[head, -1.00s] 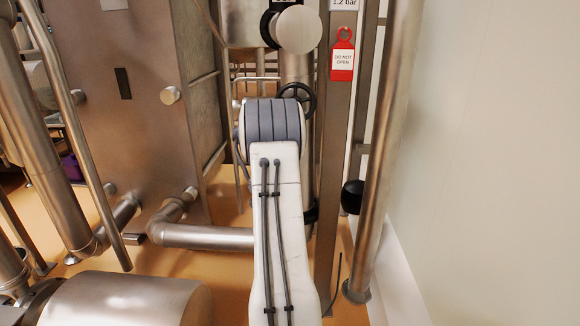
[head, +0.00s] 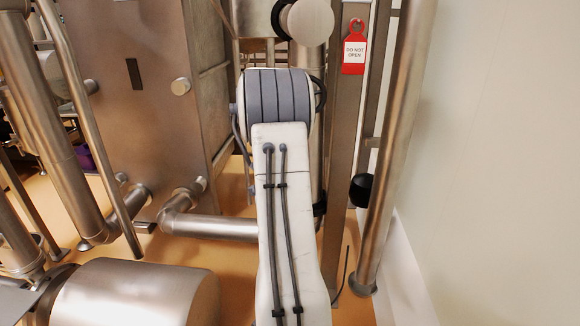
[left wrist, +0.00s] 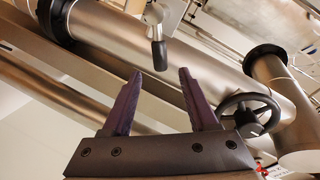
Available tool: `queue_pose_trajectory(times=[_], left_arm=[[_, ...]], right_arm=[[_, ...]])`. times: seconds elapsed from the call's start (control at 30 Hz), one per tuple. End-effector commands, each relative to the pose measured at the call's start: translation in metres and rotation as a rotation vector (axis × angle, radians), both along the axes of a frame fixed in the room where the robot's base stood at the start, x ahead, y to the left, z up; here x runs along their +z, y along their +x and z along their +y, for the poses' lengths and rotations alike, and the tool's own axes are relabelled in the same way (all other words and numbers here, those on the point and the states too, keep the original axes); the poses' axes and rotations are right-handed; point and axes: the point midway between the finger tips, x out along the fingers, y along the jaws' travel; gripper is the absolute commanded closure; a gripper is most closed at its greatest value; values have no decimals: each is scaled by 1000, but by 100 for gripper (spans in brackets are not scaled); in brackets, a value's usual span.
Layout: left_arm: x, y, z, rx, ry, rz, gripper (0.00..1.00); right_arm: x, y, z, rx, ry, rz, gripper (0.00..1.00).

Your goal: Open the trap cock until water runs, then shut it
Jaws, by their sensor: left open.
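In the left wrist view, my left gripper (left wrist: 158,75) is open, with its two dark purple fingers apart and nothing between them. A small metal fitting with a black-tipped lever (left wrist: 157,54), which looks like the trap cock, hangs just beyond the fingertips, roughly in line with the gap. It appears apart from the fingers. No running water shows. In the head view, my arm fills the middle and hides its gripper and the cock. My right gripper is in neither view.
A black handwheel (left wrist: 248,114) sits right of the fingers, near a thick steel pipe (left wrist: 200,65). In the head view, a red "DO NOT OPEN" tag (head: 354,50) hangs on a post. A tall pipe (head: 397,150) and the white wall (head: 490,160) bound the right side.

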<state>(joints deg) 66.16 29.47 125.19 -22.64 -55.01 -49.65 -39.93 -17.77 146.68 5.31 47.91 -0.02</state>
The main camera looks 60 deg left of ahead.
Motion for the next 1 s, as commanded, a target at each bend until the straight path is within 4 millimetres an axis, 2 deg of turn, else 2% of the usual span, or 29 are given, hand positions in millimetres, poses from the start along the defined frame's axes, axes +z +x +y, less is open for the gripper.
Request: queue_pose_trajectory(times=[0.1,0.27,1.0], left_arm=[[4,-12,-12,1,0,0,41],[5,-18,-19,0,0,0,41],[5,-19,-20,0,0,0,41]], right_arm=[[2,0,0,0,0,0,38],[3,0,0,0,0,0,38],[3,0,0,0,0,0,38]])
